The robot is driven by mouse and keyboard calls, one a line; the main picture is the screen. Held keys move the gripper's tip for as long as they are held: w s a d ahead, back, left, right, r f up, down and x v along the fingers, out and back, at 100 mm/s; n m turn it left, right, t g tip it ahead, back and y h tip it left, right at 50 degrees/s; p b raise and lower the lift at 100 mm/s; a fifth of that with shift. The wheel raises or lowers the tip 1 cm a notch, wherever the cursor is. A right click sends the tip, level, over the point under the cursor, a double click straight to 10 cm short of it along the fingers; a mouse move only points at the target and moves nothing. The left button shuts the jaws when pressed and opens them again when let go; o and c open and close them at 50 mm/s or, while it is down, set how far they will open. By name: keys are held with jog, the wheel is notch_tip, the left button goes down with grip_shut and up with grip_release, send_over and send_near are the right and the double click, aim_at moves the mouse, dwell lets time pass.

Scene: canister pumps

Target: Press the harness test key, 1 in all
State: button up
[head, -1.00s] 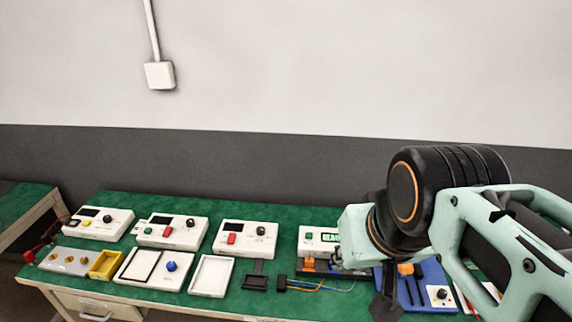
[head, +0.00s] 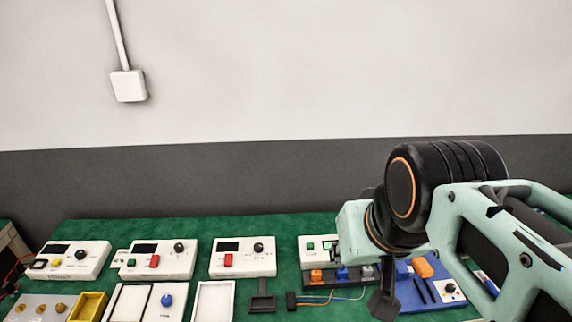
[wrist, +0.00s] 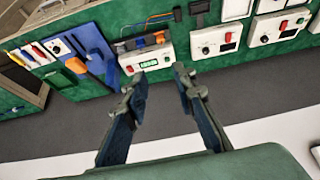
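The white harness tester box (head: 318,240) stands at the back of the green bench, partly behind my arm in the head view. It has a green key (head: 310,246) and a green display; a red button (wrist: 130,69) also shows on it in the wrist view. I cannot tell which one is the test key. Orange and blue connectors sit in a dark block (head: 318,284) in front of it. My gripper (wrist: 158,73) is open and empty; in the wrist view its fingertips appear just below the box's edge. I see no contact with a key.
A blue tray (head: 425,288) with an orange-handled tool lies right of the tester. Coloured wires (head: 330,297) run to a black plug in front. White boxes with knobs (head: 243,256) and trays fill the bench's left. A grey and white wall is behind.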

jog(key=shift+w+a, duration=0.2)
jog(key=shift+a, duration=0.05)
jog(key=shift+d, duration=0.1)
jog(key=shift+c, duration=0.6)
